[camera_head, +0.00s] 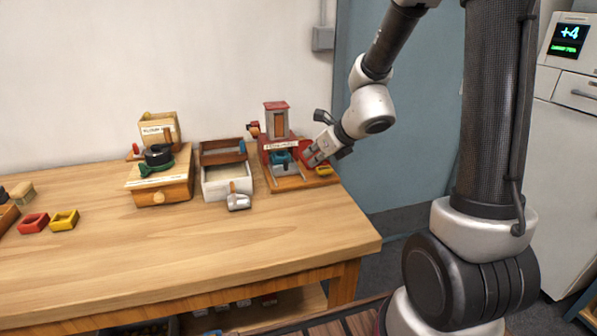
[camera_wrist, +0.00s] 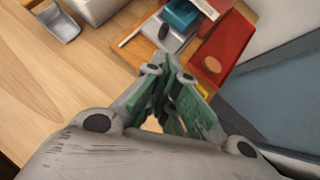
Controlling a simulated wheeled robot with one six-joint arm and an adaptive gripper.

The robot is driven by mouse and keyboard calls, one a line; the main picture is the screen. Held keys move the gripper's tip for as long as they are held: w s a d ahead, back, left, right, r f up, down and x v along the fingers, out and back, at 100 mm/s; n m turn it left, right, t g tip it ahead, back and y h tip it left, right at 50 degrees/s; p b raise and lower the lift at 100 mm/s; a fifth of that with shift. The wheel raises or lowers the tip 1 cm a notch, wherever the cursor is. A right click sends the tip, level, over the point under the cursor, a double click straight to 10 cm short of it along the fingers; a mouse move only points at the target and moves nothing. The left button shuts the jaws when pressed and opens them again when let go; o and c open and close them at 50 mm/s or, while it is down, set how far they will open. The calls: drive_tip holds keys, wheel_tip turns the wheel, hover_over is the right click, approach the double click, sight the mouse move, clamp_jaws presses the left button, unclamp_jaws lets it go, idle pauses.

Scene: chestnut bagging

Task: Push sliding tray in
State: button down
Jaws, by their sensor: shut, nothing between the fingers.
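A red machine (camera_head: 280,143) with a grey and red tower stands on a wooden base board (camera_head: 300,184) at the right end of the table. A pale grey sliding tray (camera_head: 286,169) appears at its front, below a teal part (camera_head: 282,157). In the wrist view the grey tray (camera_wrist: 167,38) lies just beyond my fingertips, with the teal part (camera_wrist: 181,14) over it. My gripper (camera_head: 309,158) is shut and empty at the machine's right side. In the wrist view its green-padded fingers (camera_wrist: 168,72) point toward the tray; I cannot tell whether they touch it.
A white box (camera_head: 214,185) with a metal scoop (camera_head: 238,201) and a wooden drawer box (camera_head: 163,180) stand to the left. Red (camera_head: 33,222) and yellow (camera_head: 64,220) trays lie far left. The front tabletop is clear.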

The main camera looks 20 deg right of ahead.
sight(290, 172)
drive_tip(key=x, duration=0.9)
drive_tip(key=shift+w+a+f, duration=0.2)
drive_tip(key=shift+f, duration=0.05)
